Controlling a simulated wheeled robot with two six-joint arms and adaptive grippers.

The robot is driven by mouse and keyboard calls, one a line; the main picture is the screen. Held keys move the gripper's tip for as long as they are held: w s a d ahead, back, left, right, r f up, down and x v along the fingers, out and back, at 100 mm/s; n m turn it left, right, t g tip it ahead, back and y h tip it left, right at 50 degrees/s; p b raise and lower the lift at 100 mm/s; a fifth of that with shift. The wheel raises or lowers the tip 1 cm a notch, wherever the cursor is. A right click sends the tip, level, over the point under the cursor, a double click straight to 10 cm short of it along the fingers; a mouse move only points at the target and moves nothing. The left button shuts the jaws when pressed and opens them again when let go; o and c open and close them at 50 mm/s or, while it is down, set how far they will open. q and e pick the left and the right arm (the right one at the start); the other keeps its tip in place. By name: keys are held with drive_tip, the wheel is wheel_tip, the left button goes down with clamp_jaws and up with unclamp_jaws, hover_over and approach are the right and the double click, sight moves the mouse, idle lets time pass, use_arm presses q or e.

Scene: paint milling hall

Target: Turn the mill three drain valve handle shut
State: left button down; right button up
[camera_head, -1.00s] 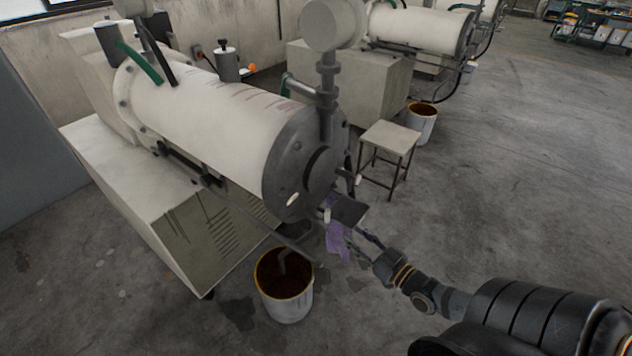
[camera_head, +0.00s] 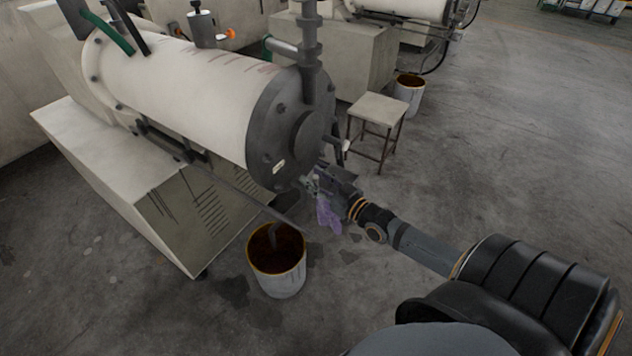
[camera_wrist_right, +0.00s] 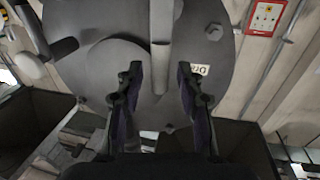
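The near mill's white barrel (camera_head: 180,90) ends in a dark grey round face (camera_head: 265,130) with a pale label (camera_head: 279,166). My right gripper (camera_head: 312,184) is at the lower right of this face. In the right wrist view its two fingers (camera_wrist_right: 160,82) are apart, with a pale grey upright bar (camera_wrist_right: 161,45) between or just beyond them. The bar may be the drain valve handle; I cannot tell for sure, nor whether the fingers touch it. In the head view the gripper hides the valve. My left gripper is out of view.
A white bucket (camera_head: 284,284) with dark red-brown contents stands below the mill face. A stool (camera_head: 379,107) and another bucket (camera_head: 410,82) stand behind. The floor at right is open.

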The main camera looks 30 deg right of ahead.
clamp_jaws()
drive_tip(key=shift+w+a+f, duration=0.1)
idle(0.5)
drive_tip(key=shift+n, duration=0.3)
drive_tip(key=s+a+f+n+y+b, duration=0.1)
drive_tip(key=a+f+n+y, duration=0.1)
drive_tip(key=n, duration=0.7)
drive_tip(key=s+a+f+n+t+y+b, duration=0.1)
drive_tip(key=a+f+n+y+b, duration=0.1)
drive_tip(key=n, duration=0.8)
drive_tip(key=shift+s+a+f+n, duration=0.3)
drive_tip(key=shift+a+f, duration=0.5)
drive_tip(key=shift+f, duration=0.55)
